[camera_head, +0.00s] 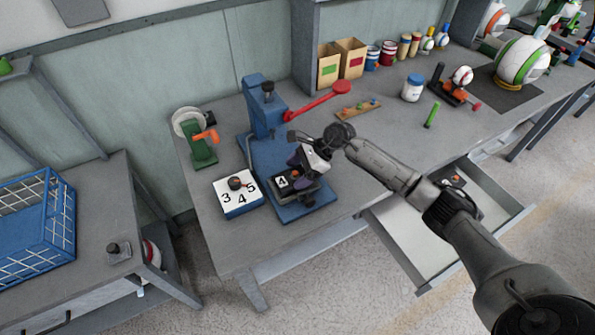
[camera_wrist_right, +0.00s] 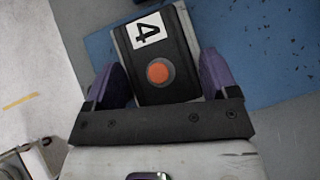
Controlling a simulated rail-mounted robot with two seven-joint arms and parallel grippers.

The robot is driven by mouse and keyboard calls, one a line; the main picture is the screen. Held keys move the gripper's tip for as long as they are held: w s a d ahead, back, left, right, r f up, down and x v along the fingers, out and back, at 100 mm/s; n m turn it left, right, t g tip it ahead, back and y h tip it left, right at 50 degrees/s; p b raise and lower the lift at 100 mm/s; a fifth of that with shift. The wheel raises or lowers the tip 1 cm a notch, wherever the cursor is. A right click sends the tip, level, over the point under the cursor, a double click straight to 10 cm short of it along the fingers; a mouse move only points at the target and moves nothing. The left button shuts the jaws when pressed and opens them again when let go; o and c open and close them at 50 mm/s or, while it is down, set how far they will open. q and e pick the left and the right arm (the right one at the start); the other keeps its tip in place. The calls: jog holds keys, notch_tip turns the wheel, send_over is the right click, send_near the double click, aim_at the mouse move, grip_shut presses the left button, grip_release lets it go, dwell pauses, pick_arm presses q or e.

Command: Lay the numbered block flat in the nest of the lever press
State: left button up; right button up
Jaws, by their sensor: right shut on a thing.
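The lever press (camera_head: 262,110) is blue with a red lever (camera_head: 325,98), on a blue base plate that also shows in the right wrist view (camera_wrist_right: 275,50). My right gripper (camera_head: 303,166) is over the front of that plate. Its purple fingers (camera_wrist_right: 160,84) are shut on the sides of the numbered block (camera_wrist_right: 180,52), a dark block with a white label "4" and an orange round spot. The block's label also shows in the head view (camera_head: 283,181). The nest is not clearly seen under the block and gripper; I cannot tell whether the block touches it. My left gripper is not in view.
A white and blue box marked 3, 4, 5 (camera_head: 239,203) stands left of the press plate. A green stand with a tape roll (camera_head: 200,150) is behind it. A jar (camera_head: 413,88) and small bins (camera_head: 351,60) stand farther right. An open drawer (camera_head: 410,240) juts out in front.

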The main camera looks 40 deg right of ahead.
jog(key=shift+b, duration=0.3)
dwell(0.7)
dwell(0.4)
dwell(0.4)
jog(key=shift+b, duration=0.45)
jog(key=shift+f+b, duration=0.45)
dwell(0.6)
